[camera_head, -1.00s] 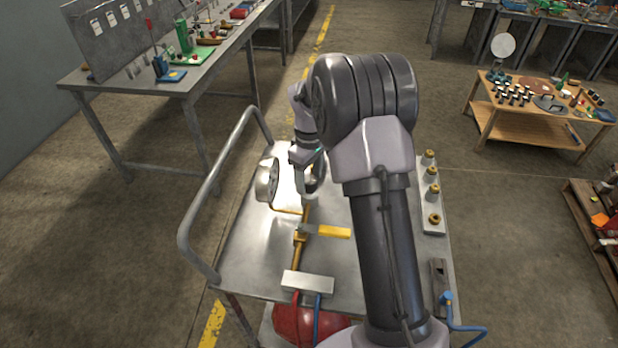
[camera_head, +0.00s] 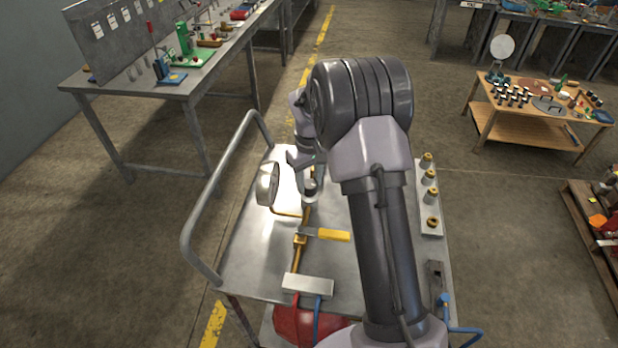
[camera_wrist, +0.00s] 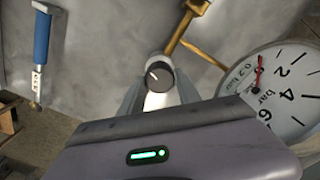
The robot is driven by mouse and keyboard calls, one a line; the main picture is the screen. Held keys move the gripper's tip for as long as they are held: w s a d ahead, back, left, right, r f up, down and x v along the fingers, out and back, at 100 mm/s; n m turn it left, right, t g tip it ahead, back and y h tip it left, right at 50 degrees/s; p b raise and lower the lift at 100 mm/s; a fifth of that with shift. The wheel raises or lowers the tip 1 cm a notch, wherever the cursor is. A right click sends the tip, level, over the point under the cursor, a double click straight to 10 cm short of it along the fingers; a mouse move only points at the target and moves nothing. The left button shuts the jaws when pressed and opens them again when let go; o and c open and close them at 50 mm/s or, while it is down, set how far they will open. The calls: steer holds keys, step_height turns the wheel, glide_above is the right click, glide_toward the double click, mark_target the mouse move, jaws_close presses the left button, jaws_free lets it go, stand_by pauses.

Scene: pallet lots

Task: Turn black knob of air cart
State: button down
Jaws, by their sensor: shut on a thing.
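The air cart (camera_head: 245,262) is a grey metal cart with a tubular handle at its left. Its black knob (camera_wrist: 160,74), with a white pointer line, shows in the wrist view between the two fingers of my gripper (camera_wrist: 157,92). In the head view the knob (camera_head: 310,187) is small and partly covered. My gripper (camera_head: 309,178) is shut on the knob from above. A round pressure gauge (camera_wrist: 277,88) stands beside it, its red needle near the low end of the scale. The gauge (camera_head: 267,183) is left of my gripper in the head view.
A brass pipe with a yellow lever (camera_head: 333,235) runs in front of the knob. Brass fittings (camera_head: 429,178) stand along the cart's right side. A steel workbench (camera_head: 185,88) is at the left, a wooden table (camera_head: 530,128) at the right.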

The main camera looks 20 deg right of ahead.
steer(key=m+p, duration=0.1)
steer(key=m, duration=0.5)
steer(key=shift+d, duration=0.1)
steer(key=m, duration=0.5)
steer(key=shift+m, duration=0.3)
stand_by(0.4)
steer(key=c, duration=0.9)
jaws_free()
